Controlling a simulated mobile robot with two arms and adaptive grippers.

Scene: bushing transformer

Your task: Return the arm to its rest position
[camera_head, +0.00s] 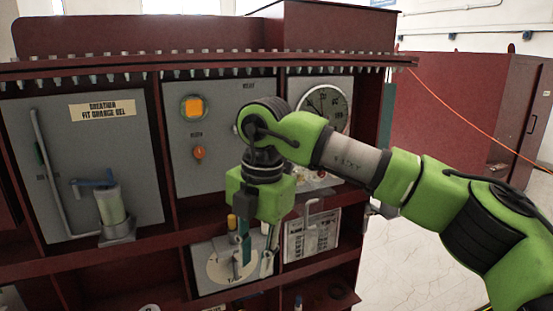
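My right arm (430,195), green and grey, comes in from the right and bends down in front of the red cabinet (200,73). My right gripper (252,264) points downward in front of the lower panel with a round dial plate (218,268). Its two fingers stand apart with nothing seen between them. The gripper and wrist hide part of the middle panel and the shelf edge. I cannot tell whether the fingers touch the panel. My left gripper is not in view.
A breather panel with a clear cylinder (111,205) and blue valve (93,183) is at left. An orange indicator (194,107) and a knob (199,153) are mid-panel. Pale floor (400,265) shows at right.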

